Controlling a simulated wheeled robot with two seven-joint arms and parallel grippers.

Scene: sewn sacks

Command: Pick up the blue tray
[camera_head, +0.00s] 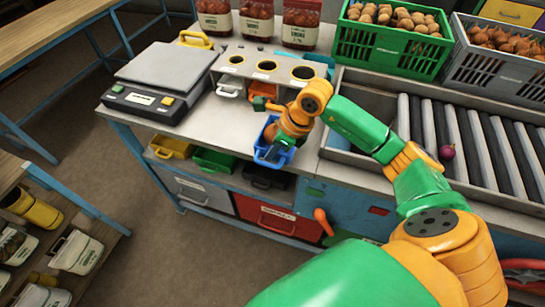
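The small blue tray (268,155) is at the front edge of the counter, below the dispenser box with round holes. My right gripper (278,142) reaches down over the tray from the right. Its orange wrist covers much of the tray, and the fingertips are largely hidden, so I cannot tell whether they are closed on it. I also cannot tell whether the tray rests on the counter or is held off it. My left gripper is not in view.
The dispenser box (267,66) holds a white tray (229,88) and an orange tray (262,89). A scale (160,82) stands left. Yellow (171,147), green (214,160) and black (264,177) trays sit below the countertop. A roller conveyor (475,145) with a purple onion lies right.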

